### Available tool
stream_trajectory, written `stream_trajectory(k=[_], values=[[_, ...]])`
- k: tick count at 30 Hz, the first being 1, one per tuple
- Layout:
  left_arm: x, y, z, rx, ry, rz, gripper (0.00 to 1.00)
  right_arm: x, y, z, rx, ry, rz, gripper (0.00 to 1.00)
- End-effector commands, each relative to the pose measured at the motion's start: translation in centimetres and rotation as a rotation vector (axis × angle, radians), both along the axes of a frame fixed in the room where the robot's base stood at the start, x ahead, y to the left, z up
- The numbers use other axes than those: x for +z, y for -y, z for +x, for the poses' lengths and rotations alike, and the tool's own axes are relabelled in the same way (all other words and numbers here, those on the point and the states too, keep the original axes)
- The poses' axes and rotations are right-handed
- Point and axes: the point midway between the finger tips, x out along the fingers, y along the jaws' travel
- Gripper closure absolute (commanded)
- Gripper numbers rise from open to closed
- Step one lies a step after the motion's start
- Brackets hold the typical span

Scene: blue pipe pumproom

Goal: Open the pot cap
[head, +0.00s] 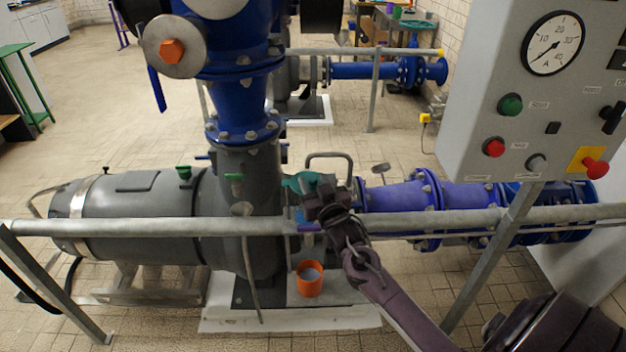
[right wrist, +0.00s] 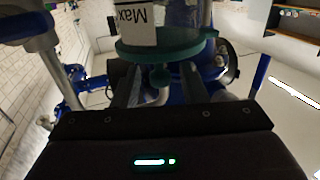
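The pot cap is teal and shows in the head view (head: 298,180) beside the pump housing, partly covered by my right gripper. In the right wrist view the cap (right wrist: 170,52) appears as a teal rim with a small knob (right wrist: 160,76). Behind the rim is a clear pot with a white label (right wrist: 137,22) reading "Max", upside down. My right gripper (head: 312,197) is at the cap. Its two fingers (right wrist: 161,88) are apart, with the knob between them; contact cannot be told. My left gripper is out of view.
A grey rail (head: 130,228) runs across the front, and my right arm reaches over it. An orange cup (head: 309,284) stands below the gripper. A grey control panel (head: 545,90) stands at right. A blue pipe (head: 400,197) runs right of the pump.

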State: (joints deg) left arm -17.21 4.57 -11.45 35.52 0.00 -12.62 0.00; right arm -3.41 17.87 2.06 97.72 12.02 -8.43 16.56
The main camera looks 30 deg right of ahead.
Motion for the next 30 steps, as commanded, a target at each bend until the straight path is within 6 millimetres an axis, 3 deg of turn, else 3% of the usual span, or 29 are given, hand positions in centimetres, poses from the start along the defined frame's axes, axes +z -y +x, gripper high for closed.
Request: stream_trajectory(k=[11, 20, 30], values=[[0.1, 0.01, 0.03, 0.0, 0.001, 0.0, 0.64, -0.03, 0.17, 0.75, 0.0, -0.001, 0.0, 0.61], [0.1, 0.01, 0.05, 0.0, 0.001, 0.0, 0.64, -0.04, 0.16, 0.72, 0.0, -0.001, 0.0, 1.0], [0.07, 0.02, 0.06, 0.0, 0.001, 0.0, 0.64, -0.06, 0.16, 0.79, -0.006, -0.002, 0.001, 1.0]])
